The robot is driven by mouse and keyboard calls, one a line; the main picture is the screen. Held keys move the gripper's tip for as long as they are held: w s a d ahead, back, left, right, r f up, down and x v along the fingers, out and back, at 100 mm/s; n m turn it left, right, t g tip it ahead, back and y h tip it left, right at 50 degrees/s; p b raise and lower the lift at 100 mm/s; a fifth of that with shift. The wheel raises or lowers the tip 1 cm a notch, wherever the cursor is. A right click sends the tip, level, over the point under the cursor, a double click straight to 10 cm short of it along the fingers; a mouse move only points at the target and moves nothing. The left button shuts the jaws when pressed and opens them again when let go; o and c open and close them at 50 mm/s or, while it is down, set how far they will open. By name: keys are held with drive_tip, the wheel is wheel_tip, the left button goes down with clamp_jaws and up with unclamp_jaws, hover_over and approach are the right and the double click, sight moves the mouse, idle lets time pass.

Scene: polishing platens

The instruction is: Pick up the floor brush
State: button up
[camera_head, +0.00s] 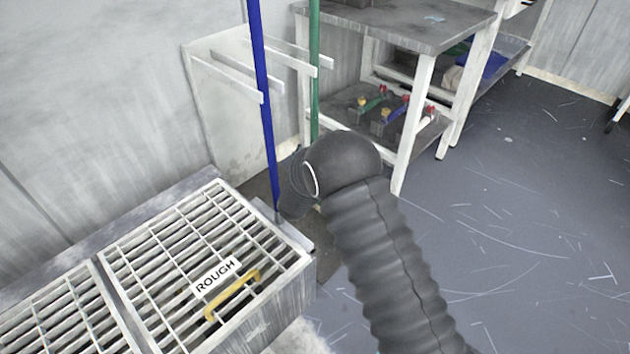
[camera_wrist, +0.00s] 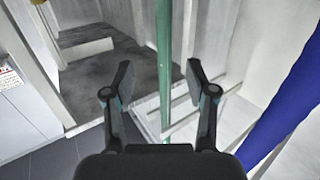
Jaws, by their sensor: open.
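Two long upright poles stand at a white wall rack, a blue pole (camera_head: 262,100) and a green pole (camera_head: 314,70). No brush head shows on either, so I cannot tell which is the floor brush. In the wrist view my gripper (camera_wrist: 158,78) is open and empty. The green pole (camera_wrist: 164,50) lies in the gap between its fingers in the picture. Whether it is within reach of the fingertips I cannot tell. The blue pole (camera_wrist: 285,110) slants past at the right, outside the fingers. In the head view my dark sleeved arm hides the gripper and the green pole's lower part.
The white rack (camera_head: 228,110) has pegs near the poles. A shelved metal table (camera_head: 420,30) stands just right of them, with small coloured items below. A grated bench (camera_head: 180,240) with a ROUGH label and yellow handle (camera_head: 232,294) is at lower left. The floor at right is open.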

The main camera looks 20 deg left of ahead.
sight(313, 129)
drive_tip(key=x, duration=0.7)
drive_tip(key=shift+w, duration=0.25)
drive_tip(key=shift+a+r+x, duration=0.15)
drive_tip(key=shift+x, duration=0.75)
drive_tip(key=shift+a+r+x, duration=0.1)
drive_tip(key=shift+x, duration=0.8)
drive_tip(key=shift+a+r+x, duration=0.15)
drive_tip(key=shift+x, duration=0.8)
clamp_jaws()
drive_tip(key=shift+r, duration=0.2)
